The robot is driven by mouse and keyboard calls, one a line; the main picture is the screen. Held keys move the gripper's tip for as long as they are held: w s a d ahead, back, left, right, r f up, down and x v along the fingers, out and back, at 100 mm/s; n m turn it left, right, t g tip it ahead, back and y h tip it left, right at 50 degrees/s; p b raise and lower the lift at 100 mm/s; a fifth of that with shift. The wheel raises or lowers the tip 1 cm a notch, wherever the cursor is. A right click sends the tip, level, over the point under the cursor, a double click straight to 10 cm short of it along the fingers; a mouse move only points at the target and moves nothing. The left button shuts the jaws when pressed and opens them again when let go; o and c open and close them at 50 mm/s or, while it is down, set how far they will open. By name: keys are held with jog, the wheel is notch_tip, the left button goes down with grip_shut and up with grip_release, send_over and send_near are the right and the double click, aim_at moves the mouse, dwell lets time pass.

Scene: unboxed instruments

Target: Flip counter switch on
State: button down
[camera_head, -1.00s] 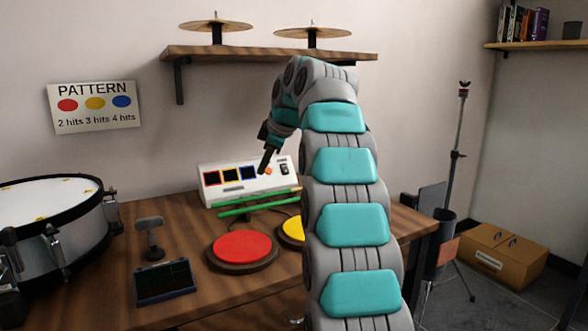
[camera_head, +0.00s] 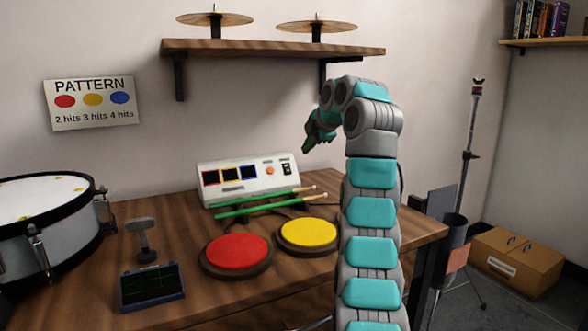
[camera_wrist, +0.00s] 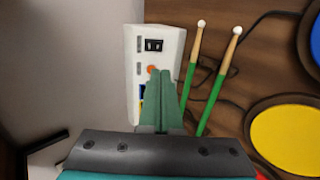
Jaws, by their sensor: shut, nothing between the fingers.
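The counter (camera_head: 230,188) is a white sloped box at the back of the wooden table, with three dark displays framed red, yellow and blue. It has an orange button (camera_head: 270,170) and, to the right of that, a black switch (camera_head: 286,169). My gripper (camera_head: 306,150) is shut and empty, just above and right of the switch in the head view. In the wrist view the closed green fingers (camera_wrist: 164,78) point toward the orange button (camera_wrist: 152,69), with the switch (camera_wrist: 153,45) beyond the tips. Which way the switch is set I cannot tell.
Two green drumsticks (camera_head: 250,207) lie in front of the counter. A red pad (camera_head: 237,251) and a yellow pad (camera_head: 308,233) sit nearer, with a drum (camera_head: 45,215) at left. A shelf (camera_head: 270,48) with cymbals hangs above.

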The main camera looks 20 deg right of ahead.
aim_at(289, 171)
dwell(0.3)
jog(key=p+x, duration=0.1)
jog(key=x, duration=1.3)
